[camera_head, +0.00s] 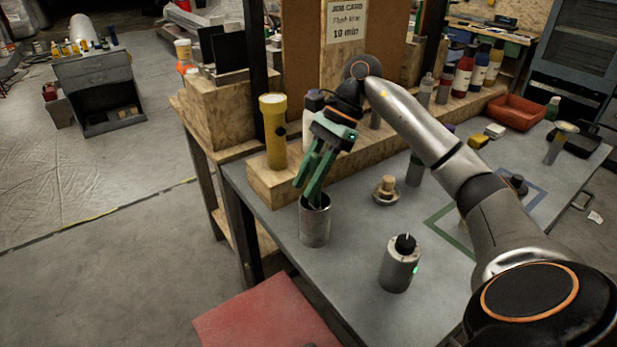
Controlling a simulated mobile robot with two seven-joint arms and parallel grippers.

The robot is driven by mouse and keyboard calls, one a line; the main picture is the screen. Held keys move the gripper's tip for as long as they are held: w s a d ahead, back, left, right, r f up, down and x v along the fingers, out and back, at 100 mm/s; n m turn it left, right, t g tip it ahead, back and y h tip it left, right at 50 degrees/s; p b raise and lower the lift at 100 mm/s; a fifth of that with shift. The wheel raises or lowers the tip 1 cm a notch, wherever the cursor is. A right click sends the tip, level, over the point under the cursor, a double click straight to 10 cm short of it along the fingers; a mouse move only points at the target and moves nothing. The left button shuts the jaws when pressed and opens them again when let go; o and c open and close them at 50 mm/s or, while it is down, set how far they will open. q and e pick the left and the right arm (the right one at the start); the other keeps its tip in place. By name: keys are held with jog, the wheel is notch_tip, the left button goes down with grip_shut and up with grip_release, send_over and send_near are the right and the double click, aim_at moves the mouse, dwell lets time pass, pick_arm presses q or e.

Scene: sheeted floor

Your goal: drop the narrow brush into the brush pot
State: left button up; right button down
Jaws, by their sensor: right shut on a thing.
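The brush pot (315,228) is a grey metal cylinder standing upright near the left edge of the grey table. My right gripper (313,192) has green fingers that point down at the pot's mouth. The fingertips are at or just inside its rim. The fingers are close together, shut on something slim. The narrow brush itself cannot be made out; the fingers and the pot wall hide it. My left gripper is not in view.
A grey canister with a black top (400,263) stands in front right of the pot. A wooden knob on a small dish (386,190) sits to the right. A red tray (514,112) lies farther back.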

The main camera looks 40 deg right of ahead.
jog(key=c, duration=0.5)
grip_release()
jog(key=shift+d, duration=0.1)
jog(key=shift+s+d, duration=0.15)
jog(key=shift+d, duration=1.15)
jog(key=shift+s+d, duration=0.15)
jog(key=shift+d, duration=1.15)
